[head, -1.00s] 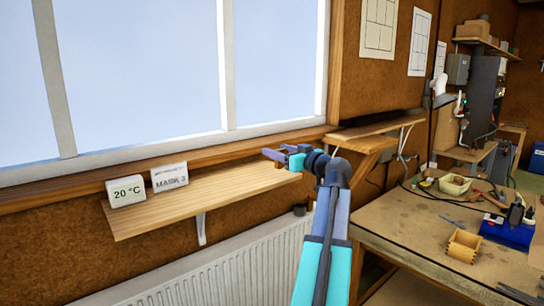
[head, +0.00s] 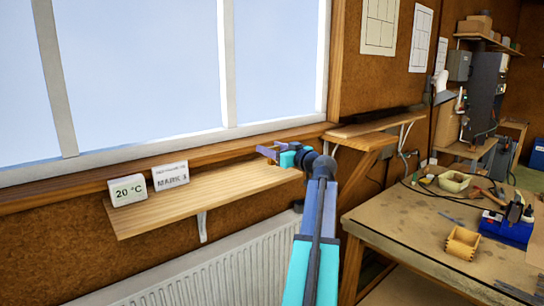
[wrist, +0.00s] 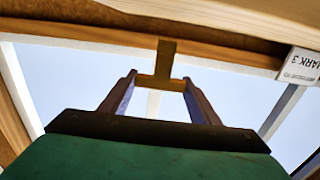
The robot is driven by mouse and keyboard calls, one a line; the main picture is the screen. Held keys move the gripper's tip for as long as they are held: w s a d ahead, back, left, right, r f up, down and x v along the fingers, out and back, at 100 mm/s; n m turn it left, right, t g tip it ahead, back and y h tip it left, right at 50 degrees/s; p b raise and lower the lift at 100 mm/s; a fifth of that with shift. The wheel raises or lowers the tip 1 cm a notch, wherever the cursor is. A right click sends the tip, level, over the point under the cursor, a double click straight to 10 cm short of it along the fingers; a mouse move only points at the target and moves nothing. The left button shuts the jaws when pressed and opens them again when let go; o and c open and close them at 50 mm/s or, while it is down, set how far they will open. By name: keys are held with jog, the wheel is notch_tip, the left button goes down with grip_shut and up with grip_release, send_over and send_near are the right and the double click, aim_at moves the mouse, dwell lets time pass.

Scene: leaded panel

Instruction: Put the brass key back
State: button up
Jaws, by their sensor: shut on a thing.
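My gripper (head: 268,153) is over the right end of the wooden window shelf (head: 235,186), level with the sill. In the wrist view my gripper (wrist: 159,80) is shut on a small brownish-gold T-shaped piece, the brass key (wrist: 164,55). Its crossbar sits between the two fingers and its stem points up in the picture, toward the window frame. In the head view the key is too small to make out clearly. I cannot tell whether it touches the shelf or anything else.
A 20 °C display (head: 128,190) and a MARK 3 card (head: 170,176) stand on the shelf's left part. A radiator (head: 205,275) is below. A workbench (head: 400,215) with tools and a small wooden box (head: 462,243) is at right. The shelf's middle is clear.

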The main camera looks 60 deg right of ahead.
jog(key=shift+f+p, duration=0.35)
jog(key=shift+f, duration=1)
jog(key=o, duration=1.2)
jog(key=shift+f, duration=0.15)
jog(key=shift+s, duration=0.1)
jog(key=b+v, duration=0.2)
jog(key=v, duration=0.9)
jog(key=shift+s+a+b, duration=0.2)
jog(key=shift+s+b, duration=0.15)
